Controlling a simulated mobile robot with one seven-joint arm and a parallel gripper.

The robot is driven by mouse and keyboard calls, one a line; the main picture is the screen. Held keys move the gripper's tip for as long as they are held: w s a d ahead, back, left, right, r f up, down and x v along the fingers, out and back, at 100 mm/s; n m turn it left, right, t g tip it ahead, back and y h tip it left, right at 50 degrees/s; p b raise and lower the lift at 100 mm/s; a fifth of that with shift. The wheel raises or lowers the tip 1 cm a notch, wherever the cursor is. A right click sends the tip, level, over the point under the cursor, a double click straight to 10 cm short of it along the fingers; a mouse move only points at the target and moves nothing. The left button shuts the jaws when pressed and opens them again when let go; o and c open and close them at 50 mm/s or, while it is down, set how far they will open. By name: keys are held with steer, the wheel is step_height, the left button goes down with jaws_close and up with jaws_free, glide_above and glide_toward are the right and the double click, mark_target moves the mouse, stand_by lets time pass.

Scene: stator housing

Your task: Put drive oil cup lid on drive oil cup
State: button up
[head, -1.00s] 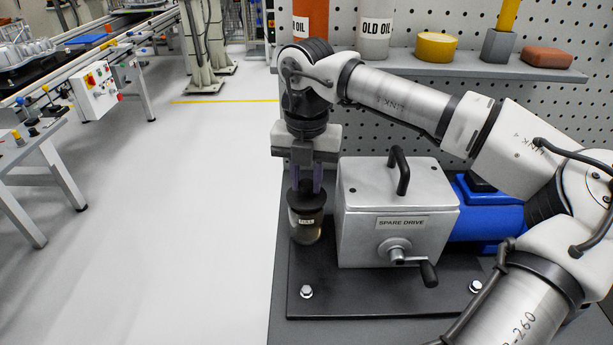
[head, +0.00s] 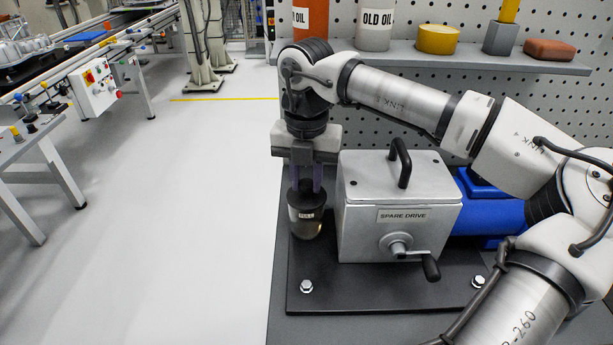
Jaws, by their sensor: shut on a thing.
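The drive oil cup (head: 307,226) is a small dark cylinder with a pale label, at the left side of the spare drive (head: 395,210). The drive oil cup lid (head: 306,192) is black and sits at the top of the cup, between my fingers. My gripper (head: 306,184) points straight down over the cup, its fingers shut on the lid. The lid looks to be on or right at the cup's rim; I cannot tell whether it is fully seated. The fingers partly hide the lid's sides.
The drive stands on a black plate (head: 350,291) on a grey bench, its handle and crank standing out close to the right of my gripper. A shelf (head: 460,62) behind holds an OLD OIL container (head: 376,28), a yellow tin and a brick. The floor at left is clear.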

steer(key=o, duration=1)
steer(key=shift+o, duration=0.2)
step_height(320, 180, up, 14)
steer(key=b, duration=0.1)
steer(key=shift+f, duration=0.1)
